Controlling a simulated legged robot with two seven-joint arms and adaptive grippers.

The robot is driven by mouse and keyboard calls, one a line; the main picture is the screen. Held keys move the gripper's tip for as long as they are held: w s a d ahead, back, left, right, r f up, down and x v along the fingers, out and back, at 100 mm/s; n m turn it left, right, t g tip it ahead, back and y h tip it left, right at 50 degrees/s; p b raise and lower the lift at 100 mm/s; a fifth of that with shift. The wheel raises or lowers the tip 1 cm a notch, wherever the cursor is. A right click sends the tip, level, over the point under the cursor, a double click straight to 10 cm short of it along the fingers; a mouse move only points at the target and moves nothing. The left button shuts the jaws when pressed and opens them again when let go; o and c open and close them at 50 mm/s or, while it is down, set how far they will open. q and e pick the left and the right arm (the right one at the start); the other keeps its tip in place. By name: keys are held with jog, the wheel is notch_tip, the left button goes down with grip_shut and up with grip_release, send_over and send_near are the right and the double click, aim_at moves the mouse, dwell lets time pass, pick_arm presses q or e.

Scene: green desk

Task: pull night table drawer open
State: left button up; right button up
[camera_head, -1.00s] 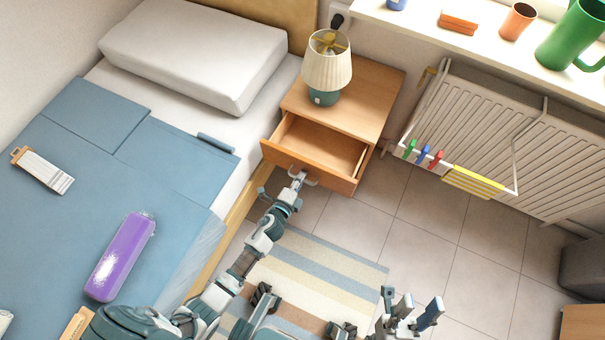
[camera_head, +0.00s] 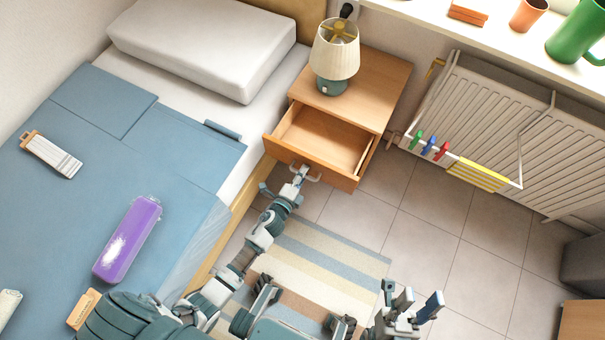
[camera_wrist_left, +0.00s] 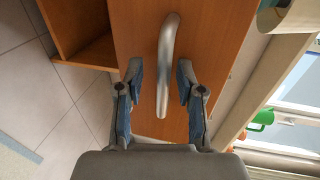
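The wooden night table (camera_head: 375,85) stands beside the bed with its drawer (camera_head: 318,145) pulled well out; the inside looks empty. My left gripper (camera_head: 300,174) is at the drawer's front, at the handle (camera_head: 312,179). In the left wrist view, the curved silver handle (camera_wrist_left: 168,60) lies between the two fingers of my left gripper (camera_wrist_left: 160,82). The fingers stand apart, with a visible gap on both sides of the handle. My right gripper (camera_head: 412,302) is low in the head view, away from the table, fingers spread and empty.
A lamp (camera_head: 335,60) stands on the night table. The bed (camera_head: 190,215) is on the left, the radiator (camera_head: 500,120) with a drying rack on the right. A striped rug (camera_head: 330,255) and clear tiles (camera_head: 420,210) lie before the drawer.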

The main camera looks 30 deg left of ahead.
pick_arm(q)
jog(key=v, duration=1.2)
